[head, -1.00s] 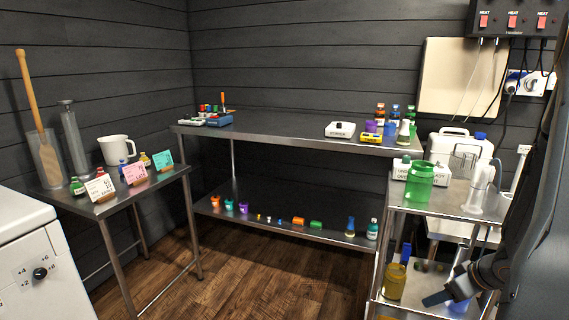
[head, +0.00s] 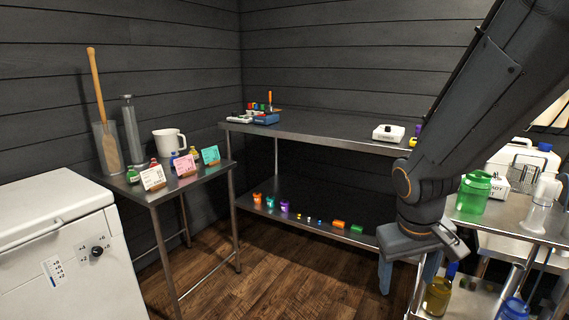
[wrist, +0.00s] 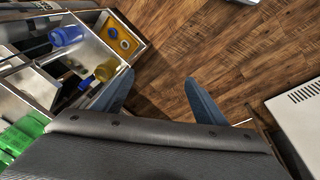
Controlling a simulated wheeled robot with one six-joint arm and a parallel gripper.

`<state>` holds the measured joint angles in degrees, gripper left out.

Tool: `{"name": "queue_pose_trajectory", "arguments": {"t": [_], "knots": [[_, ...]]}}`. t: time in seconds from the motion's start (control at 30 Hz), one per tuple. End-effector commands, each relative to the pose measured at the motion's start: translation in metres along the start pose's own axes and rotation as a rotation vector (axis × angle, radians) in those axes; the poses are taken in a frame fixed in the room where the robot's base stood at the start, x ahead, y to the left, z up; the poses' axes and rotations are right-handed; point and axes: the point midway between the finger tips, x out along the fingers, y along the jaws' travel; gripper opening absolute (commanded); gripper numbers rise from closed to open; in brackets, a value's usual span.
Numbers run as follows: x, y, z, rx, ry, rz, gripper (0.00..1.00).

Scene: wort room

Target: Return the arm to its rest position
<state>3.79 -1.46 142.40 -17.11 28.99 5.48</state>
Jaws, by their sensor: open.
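My gripper (head: 408,270) hangs pointing down at the end of my arm, right of centre in the head view, in front of the steel bench. Its two blue fingers are spread apart with nothing between them. In the wrist view the open fingers (wrist: 157,92) show over the wooden floor, beside the trolley. My arm covers the right end of the bench in the head view.
The steel trolley (head: 514,222) at right carries a green jar (head: 473,192); a yellow jar (head: 438,296) and blue jar (head: 513,309) stand lower. A steel bench (head: 320,131), side table (head: 185,184) and white chest (head: 50,235) surround clear floor (head: 270,285).

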Motion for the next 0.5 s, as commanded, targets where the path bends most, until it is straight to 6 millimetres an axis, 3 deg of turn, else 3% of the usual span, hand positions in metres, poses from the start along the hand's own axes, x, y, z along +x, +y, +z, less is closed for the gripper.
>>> {"name": "queue_pose_trajectory", "arguments": {"t": [0.03, 0.2, 0.5], "knots": [[-0.010, -0.019, 0.007, -0.009, -0.013, -0.024, 0.66], [-0.033, -0.064, 0.034, -0.020, -0.070, -0.099, 0.66], [-0.065, -0.124, 0.077, -0.055, -0.149, -0.220, 0.66]]}}
